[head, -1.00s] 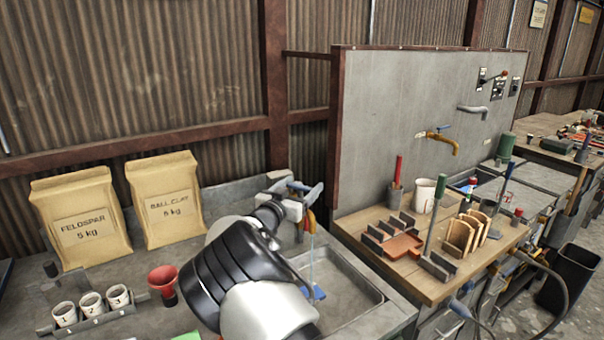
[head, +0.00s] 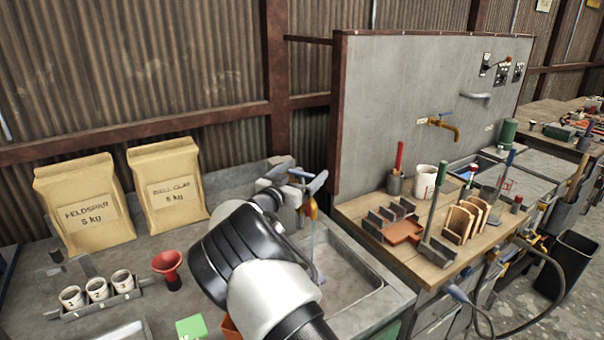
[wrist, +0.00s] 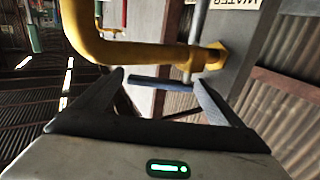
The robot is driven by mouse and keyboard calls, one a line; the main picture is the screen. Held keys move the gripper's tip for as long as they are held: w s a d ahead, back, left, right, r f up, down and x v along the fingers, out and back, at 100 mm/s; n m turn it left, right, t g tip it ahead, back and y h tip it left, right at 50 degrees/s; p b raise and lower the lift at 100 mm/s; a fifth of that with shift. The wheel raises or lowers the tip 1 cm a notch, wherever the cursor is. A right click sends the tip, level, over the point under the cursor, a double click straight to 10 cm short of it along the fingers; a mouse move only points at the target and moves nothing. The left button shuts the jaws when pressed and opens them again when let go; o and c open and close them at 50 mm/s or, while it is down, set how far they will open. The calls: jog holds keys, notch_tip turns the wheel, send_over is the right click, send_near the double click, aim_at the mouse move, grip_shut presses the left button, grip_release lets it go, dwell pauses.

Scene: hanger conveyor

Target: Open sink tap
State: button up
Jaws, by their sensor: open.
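The sink tap has a yellow curved spout (wrist: 95,40), with a grey stem and a blue lever (wrist: 165,85) in the wrist view. The lever lies across the space between my gripper's two dark fingers; whether either finger touches it I cannot tell. My gripper (wrist: 163,88) is open. In the head view my gripper (head: 306,180) is at the tap, over the back of the grey sink (head: 372,296), and my arm and gripper hide much of it. The orange spout (head: 309,207) shows just below the gripper, with a thin pale bluish streak under it.
A grey panel (head: 400,75) with a second yellow tap (head: 442,127) stands to the right, behind a wooden bench (head: 365,212) with tools. Feldspar (head: 85,205) and ball clay (head: 168,190) bags, several cups and a red funnel (head: 168,265) stand to the left.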

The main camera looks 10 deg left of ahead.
jog(key=b+v, duration=0.1)
jog(key=v, duration=1.6)
jog(key=shift+s+a, duration=0.15)
jog(key=shift+f, duration=0.1)
jog(key=w+d+r+g+y, duration=0.2)
jog(key=w+d+r+y, duration=0.35)
jog(key=r, duration=0.25)
jog(key=s+d+r+n+g+y+p, duration=0.2)
jog(key=s+d+r+y, duration=0.1)
jog(key=s+d+r, duration=0.3)
jog(key=s+d+f+g+h, duration=0.1)
jog(key=s+d+g, duration=0.1)
jog(key=s+d, duration=0.5)
jog(key=s+d+f+n+g+p, duration=0.1)
jog(key=s+d+g, duration=0.2)
jog(key=s+d, duration=0.5)
jog(key=s+d+f+g+h, duration=0.1)
jog(key=s+d, duration=0.6)
jog(key=s, duration=1)
jog(key=shift+s+d+n+g+h+p, duration=0.15)
jog(key=shift+d+n+g+h+p, duration=0.2)
jog(key=shift+g, duration=0.35)
